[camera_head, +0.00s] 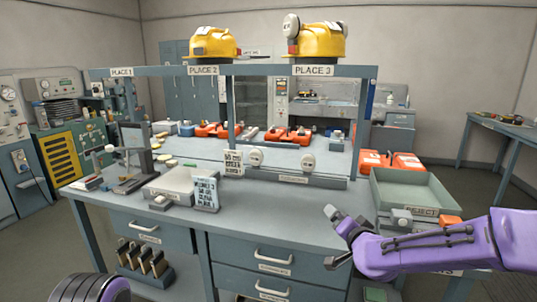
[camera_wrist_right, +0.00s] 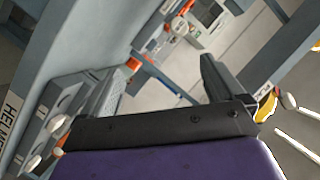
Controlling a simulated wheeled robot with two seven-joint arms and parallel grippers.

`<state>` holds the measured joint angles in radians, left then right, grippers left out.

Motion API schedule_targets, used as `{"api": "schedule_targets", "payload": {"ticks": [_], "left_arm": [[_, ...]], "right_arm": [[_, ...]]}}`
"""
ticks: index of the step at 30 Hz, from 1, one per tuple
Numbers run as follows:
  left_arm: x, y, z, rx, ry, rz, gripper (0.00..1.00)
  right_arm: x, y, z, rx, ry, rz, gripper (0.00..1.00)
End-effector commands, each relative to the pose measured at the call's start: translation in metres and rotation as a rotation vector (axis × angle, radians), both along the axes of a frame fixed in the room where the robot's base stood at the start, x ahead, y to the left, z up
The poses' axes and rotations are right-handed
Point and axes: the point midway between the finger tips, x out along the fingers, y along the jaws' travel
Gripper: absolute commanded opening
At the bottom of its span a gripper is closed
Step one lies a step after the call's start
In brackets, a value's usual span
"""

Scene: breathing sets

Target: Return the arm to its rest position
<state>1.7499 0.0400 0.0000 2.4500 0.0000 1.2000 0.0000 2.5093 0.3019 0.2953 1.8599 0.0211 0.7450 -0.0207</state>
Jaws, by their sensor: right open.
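My right arm (camera_head: 430,250), purple with black parts, comes in from the right across the front right of the workbench. Its right gripper (camera_head: 331,238) is open and empty, in front of the bench's front edge near the drawers. In the right wrist view the gripper (camera_wrist_right: 165,85) shows two dark fingers spread apart with nothing between them. A rounded purple and black part of my left arm (camera_head: 92,289) shows at the bottom left; the left gripper is not in view.
The grey workbench (camera_head: 270,205) has drawers below. A green reject tray (camera_head: 418,190) stands close behind my right arm. Two yellow helmets (camera_head: 213,43) (camera_head: 316,40) sit on the upper shelf. Orange sets (camera_head: 290,135) lie behind. The bench's middle front is clear.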

Motion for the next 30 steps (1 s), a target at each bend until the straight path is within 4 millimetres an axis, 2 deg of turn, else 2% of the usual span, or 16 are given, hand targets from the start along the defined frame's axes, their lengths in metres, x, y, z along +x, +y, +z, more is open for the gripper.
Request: {"api": "schedule_targets", "payload": {"ticks": [1,3,5,6,8,9,11,14,15,17,18,21,24,26,30], "left_arm": [[0.0,0.0,0.0,0.0,0.0,0.0,0.91],[0.0,0.0,0.0,0.0,0.0,0.0,0.91],[0.0,0.0,0.0,0.0,0.0,0.0,0.91],[0.0,0.0,0.0,0.0,0.0,0.0,0.91],[0.0,0.0,0.0,0.0,0.0,0.0,0.91],[0.0,0.0,0.0,0.0,0.0,0.0,0.91],[0.0,0.0,0.0,0.0,0.0,0.0,0.91],[0.0,0.0,0.0,0.0,0.0,0.0,0.91],[0.0,0.0,0.0,0.0,0.0,0.0,0.91],[0.0,0.0,0.0,0.0,0.0,0.0,0.91],[0.0,0.0,0.0,0.0,0.0,0.0,0.91],[0.0,0.0,0.0,0.0,0.0,0.0,0.91],[0.0,0.0,0.0,0.0,0.0,0.0,0.91],[0.0,0.0,0.0,0.0,0.0,0.0,0.91],[0.0,0.0,0.0,0.0,0.0,0.0,0.91]], "right_arm": [[-0.015,-0.003,-0.039,-0.009,0.056,-0.019,0.95],[-0.04,-0.011,-0.087,-0.022,0.126,-0.054,0.95],[-0.064,-0.018,-0.126,-0.037,0.187,-0.081,0.95],[-0.082,-0.023,-0.15,-0.048,0.23,-0.098,0.95],[-0.112,-0.031,-0.185,-0.07,0.294,-0.122,0.95],[-0.133,-0.037,-0.206,-0.086,0.338,-0.137,0.95],[-0.167,-0.046,-0.236,-0.113,0.406,-0.157,0.95],[-0.229,-0.061,-0.279,-0.166,0.529,-0.18,0.95],[-0.256,-0.068,-0.293,-0.191,0.582,-0.186,0.95],[-0.297,-0.076,-0.313,-0.231,0.669,-0.185,0.95],[-0.324,-0.081,-0.324,-0.257,0.727,-0.18,0.95],[-0.386,-0.092,-0.345,-0.317,0.869,-0.156,0.95],[-0.429,-0.1,-0.36,-0.362,0.969,-0.134,0.95],[-0.445,-0.1,-0.367,-0.374,1.006,-0.121,0.95],[-0.445,-0.1,-0.367,-0.374,1.006,-0.121,0.95]]}}
